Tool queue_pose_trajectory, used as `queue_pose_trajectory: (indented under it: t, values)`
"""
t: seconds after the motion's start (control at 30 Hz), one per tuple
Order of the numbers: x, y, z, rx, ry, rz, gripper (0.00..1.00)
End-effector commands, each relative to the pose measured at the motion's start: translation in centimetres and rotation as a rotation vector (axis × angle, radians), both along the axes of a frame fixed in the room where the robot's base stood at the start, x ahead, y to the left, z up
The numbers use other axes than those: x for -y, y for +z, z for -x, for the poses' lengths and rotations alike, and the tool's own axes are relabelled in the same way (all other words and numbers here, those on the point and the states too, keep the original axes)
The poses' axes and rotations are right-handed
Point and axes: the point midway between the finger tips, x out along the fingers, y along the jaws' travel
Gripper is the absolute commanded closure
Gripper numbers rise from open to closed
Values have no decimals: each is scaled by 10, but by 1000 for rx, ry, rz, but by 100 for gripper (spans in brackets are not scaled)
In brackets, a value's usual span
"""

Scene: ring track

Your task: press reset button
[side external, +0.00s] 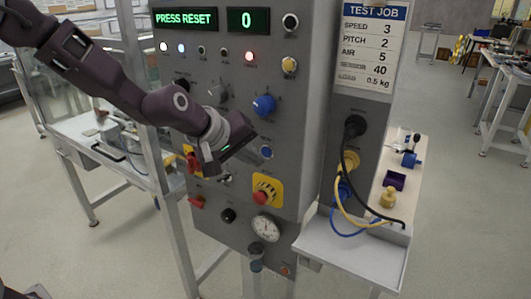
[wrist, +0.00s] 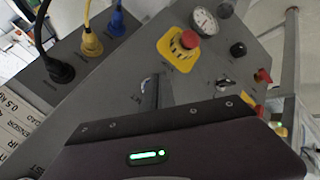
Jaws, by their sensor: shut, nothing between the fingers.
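The grey control panel (side external: 225,125) has a green-lit display (side external: 184,18) reading PRESS RESET. A small blue button (side external: 266,152) sits on the panel, right of my gripper (side external: 233,150) in the side view; its label is too small to read. My gripper is in front of the panel's middle, and its hand hides part of the panel. In the wrist view my gripper's narrow dark fingers (wrist: 150,92) are together and point at the panel, with nothing between them. I cannot tell whether they touch it. The blue button cannot be made out in the wrist view.
A red mushroom button on a yellow plate (side external: 265,192) is below the blue button, with a gauge (side external: 266,227) beneath. A large blue knob (side external: 264,105) is above. Cables (side external: 352,190) hang at the right over a shelf (side external: 345,252). Red handles (side external: 193,161) are at the left.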

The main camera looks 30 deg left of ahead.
Motion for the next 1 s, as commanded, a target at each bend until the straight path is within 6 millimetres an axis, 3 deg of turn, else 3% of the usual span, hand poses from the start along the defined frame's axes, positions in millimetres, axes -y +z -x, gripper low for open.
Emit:
queue_pose_trajectory:
  t: [1.0]
  values:
    - [0,0,-13,1,0,1,100]
